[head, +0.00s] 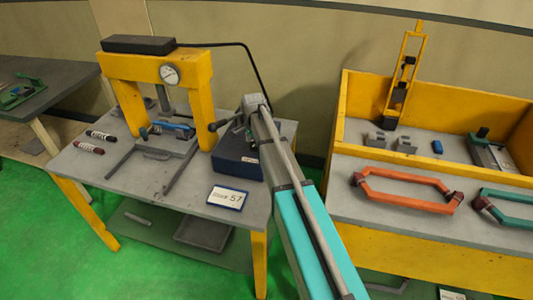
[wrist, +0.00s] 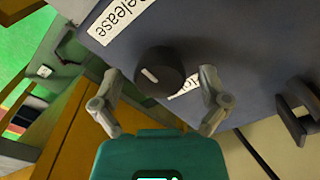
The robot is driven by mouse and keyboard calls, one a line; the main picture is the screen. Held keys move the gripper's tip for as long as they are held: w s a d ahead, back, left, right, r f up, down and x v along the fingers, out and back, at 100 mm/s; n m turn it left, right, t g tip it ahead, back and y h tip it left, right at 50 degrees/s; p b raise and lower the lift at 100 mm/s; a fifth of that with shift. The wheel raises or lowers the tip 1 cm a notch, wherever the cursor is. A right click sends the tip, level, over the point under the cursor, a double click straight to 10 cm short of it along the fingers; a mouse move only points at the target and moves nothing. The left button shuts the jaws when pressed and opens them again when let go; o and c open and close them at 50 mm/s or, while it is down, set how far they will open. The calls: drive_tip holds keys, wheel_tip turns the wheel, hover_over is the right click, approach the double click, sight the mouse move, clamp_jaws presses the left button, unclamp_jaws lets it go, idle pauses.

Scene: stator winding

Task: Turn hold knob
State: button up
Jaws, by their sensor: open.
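The hold knob (wrist: 158,72) is a round dark knob with a white line mark, on the face of a dark blue box (wrist: 240,45). A "Release" label (wrist: 118,18) is beside it, and a second label (wrist: 186,86) is partly hidden by the knob. My gripper (wrist: 160,76) is open, with one finger on each side of the knob in the wrist view. Gaps show between the fingers and the knob. In the head view the blue box (head: 236,160) stands on the grey table, and my arm hides the knob.
A yellow press frame (head: 200,100) with a gauge (head: 170,74) stands left of the box. A black ball-ended lever (head: 213,127) is near my gripper. A card marked 57 (head: 227,197) is at the table's front. A yellow-sided bench (head: 430,240) with coils is at right.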

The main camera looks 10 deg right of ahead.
sight(255, 144)
drive_tip(key=shift+m, duration=1)
wheel_tip(255, 144, up, 14)
drive_tip(key=p, duration=1.4)
drive_tip(key=s+f+n+b, duration=0.3)
drive_tip(key=s+n, duration=0.7)
drive_tip(key=s, duration=0.7)
drive_tip(key=shift+s+d, duration=0.15)
drive_tip(key=shift+s, duration=0.2)
drive_tip(key=s+f+n+b, duration=0.1)
drive_tip(key=s+n, duration=0.4)
drive_tip(key=s, duration=0.3)
drive_tip(key=shift+s+f, duration=0.15)
drive_tip(key=shift+s, duration=0.2)
